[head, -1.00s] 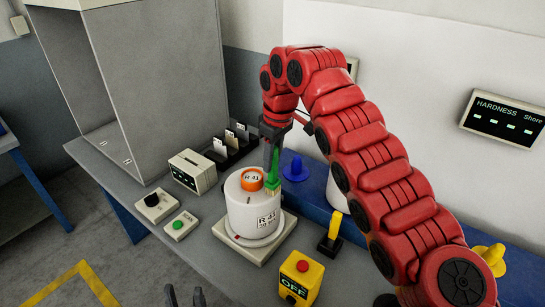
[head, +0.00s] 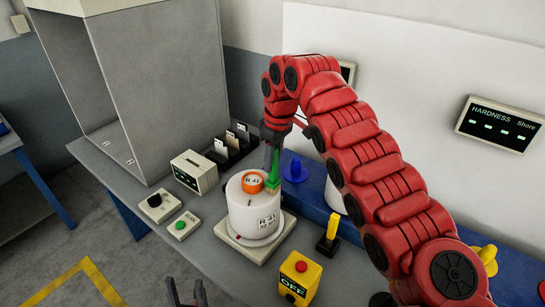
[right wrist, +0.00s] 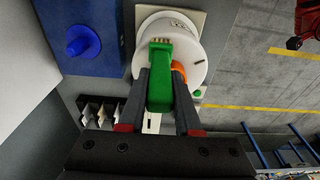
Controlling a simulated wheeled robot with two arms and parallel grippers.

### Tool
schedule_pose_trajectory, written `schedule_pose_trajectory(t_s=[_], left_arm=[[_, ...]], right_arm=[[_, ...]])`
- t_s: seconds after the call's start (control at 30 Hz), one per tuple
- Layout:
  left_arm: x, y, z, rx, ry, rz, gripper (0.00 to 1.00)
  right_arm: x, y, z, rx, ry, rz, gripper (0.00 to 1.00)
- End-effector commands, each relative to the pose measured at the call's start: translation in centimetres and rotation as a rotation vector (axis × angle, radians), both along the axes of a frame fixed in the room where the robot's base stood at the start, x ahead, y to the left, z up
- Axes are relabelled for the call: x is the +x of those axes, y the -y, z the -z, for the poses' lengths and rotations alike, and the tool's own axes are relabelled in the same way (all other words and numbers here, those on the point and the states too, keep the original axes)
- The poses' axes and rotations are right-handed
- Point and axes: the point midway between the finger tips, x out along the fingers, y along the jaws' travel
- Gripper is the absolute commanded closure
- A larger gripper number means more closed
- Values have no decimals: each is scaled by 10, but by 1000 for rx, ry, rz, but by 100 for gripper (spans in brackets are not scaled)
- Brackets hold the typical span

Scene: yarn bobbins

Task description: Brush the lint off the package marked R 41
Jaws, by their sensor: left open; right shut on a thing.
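The white package marked R 41 (head: 246,213) stands upright on a pale square plate (head: 232,247); an orange core labelled R 41 (head: 253,182) shows on its top. It also shows in the right wrist view (right wrist: 200,62). My right gripper (head: 272,150) is shut on a green brush (head: 274,172), held bristles down over the package's right top edge. In the right wrist view the brush (right wrist: 160,85) lies between both fingers; I cannot tell whether the bristles touch. My left gripper (head: 187,295) is open and empty at the bottom edge.
A yellow box reading OFF with a red button (head: 298,278) and a yellow-handled lever (head: 330,235) stand front right. A green-button box (head: 181,225), a black-knob box (head: 158,206) and a display box (head: 194,171) stand left. A blue peg (head: 294,168) stands behind.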

Motion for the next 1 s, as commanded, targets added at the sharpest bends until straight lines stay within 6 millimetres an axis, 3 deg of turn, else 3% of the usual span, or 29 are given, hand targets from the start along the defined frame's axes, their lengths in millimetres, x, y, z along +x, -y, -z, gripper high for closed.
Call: schedule_pose_trajectory(t_s=[1.0], left_arm=[[0,0,-42,0,0,0,50]], right_arm=[[15,0,-4,6,4,-2,100]])
